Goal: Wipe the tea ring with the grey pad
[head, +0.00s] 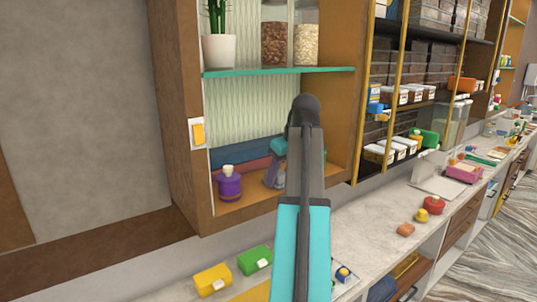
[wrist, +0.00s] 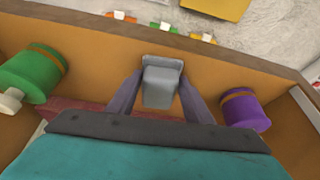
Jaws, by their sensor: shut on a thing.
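The grey pad (wrist: 163,88) is a small block with a paler top edge, between the two fingers of my gripper (wrist: 160,98) in the wrist view. My gripper is shut on it, over the orange-brown floor of a wall shelf. In the head view my gripper (head: 274,178) is inside the lowest shelf bay, partly hidden behind my arm. The pad cannot be made out clearly there. I see no tea ring in either view; my arm covers part of the counter in the head view.
A purple jar (wrist: 245,110) stands right of my gripper and a green jar (wrist: 33,72) left in the wrist view. The shelf's front lip (wrist: 230,57) borders the bay. Below, the counter (head: 375,220) holds yellow (head: 212,279) and green boxes (head: 254,260).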

